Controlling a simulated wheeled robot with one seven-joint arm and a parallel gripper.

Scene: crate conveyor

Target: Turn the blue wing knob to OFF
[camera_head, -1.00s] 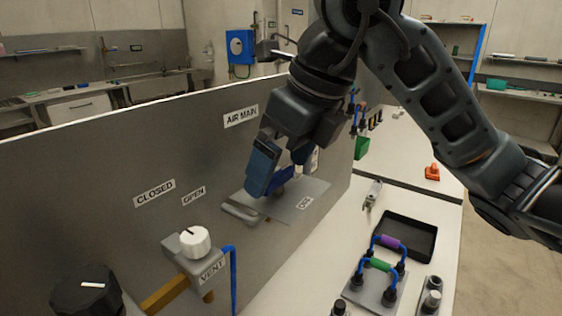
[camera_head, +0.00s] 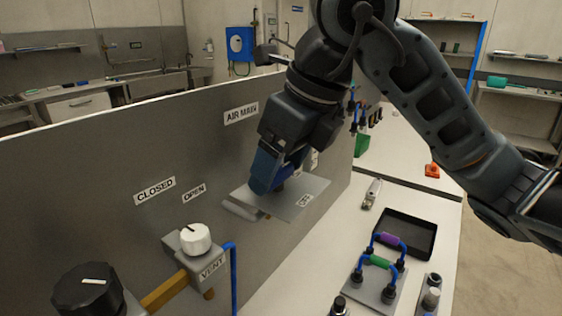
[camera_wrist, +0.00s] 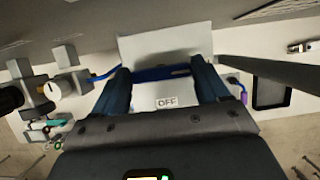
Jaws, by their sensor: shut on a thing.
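My gripper (camera_head: 266,176) is at the grey plate (camera_head: 312,190) on the panel, with its fingers pointing down. In the wrist view, the blue wing knob (camera_wrist: 160,74) shows as a blue bar spanning the gap between my two fingers (camera_wrist: 160,78). My gripper is shut on it. In the head view my fingers hide nearly all of the knob. An OFF label (camera_wrist: 167,102) is readable on the plate in the wrist view, between the fingers. An AIR MAIN label (camera_head: 241,113) is on the panel above.
A white VENT knob (camera_head: 195,238) and a black knob (camera_head: 88,290) stand at the lower left, with a blue pipe (camera_head: 233,275) beside them. On the bench at right are a black tray (camera_head: 405,232) and coloured handles (camera_head: 380,262). The bench behind the tray is mostly clear.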

